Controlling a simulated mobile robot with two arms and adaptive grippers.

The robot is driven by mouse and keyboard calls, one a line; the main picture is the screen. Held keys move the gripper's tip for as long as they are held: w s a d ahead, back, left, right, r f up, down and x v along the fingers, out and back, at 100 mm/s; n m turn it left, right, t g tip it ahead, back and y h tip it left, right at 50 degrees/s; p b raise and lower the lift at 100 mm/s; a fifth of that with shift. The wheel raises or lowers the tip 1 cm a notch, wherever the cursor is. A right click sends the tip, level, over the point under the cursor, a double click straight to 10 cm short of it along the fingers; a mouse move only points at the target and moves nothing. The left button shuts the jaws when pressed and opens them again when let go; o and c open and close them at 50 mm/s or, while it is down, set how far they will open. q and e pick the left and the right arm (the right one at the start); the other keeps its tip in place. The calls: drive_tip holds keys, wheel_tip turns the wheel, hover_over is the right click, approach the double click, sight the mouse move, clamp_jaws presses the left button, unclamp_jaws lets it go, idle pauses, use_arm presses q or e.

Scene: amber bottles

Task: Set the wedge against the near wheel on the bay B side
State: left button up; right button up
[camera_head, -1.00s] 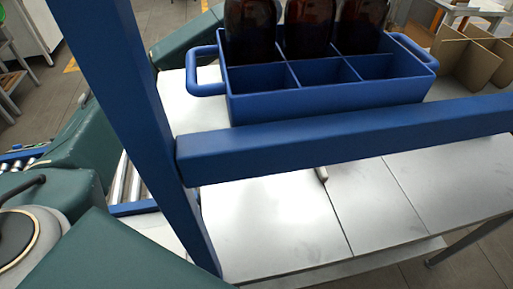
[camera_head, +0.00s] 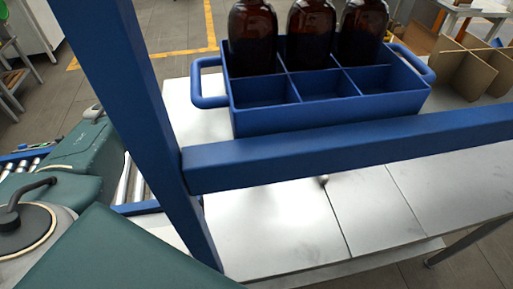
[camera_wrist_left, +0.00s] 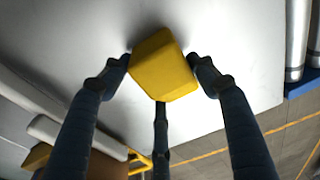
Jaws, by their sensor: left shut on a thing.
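The wedge (camera_wrist_left: 167,72) is a yellow block in the left wrist view. My left gripper (camera_wrist_left: 158,64) is shut on it, with dark fingers at its left and right sides and a third finger below. A pale grey surface lies behind the wedge; I cannot tell whether they touch. Neither gripper shows in the head view, and my right gripper is in no view. I cannot make out any wheel or a bay B marking.
A blue divided caddy (camera_head: 330,118) with amber bottles (camera_head: 311,32) stands on the metal table (camera_head: 270,225). A blue frame bar (camera_head: 350,150) and post (camera_head: 125,110) cross in front. Cardboard dividers (camera_head: 470,65) stand at the right. Rollers (camera_wrist_left: 297,35) show in the wrist view.

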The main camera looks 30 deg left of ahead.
use_arm(q)
drive_tip(key=o, duration=1.4)
drive_tip(key=shift+f, duration=0.1)
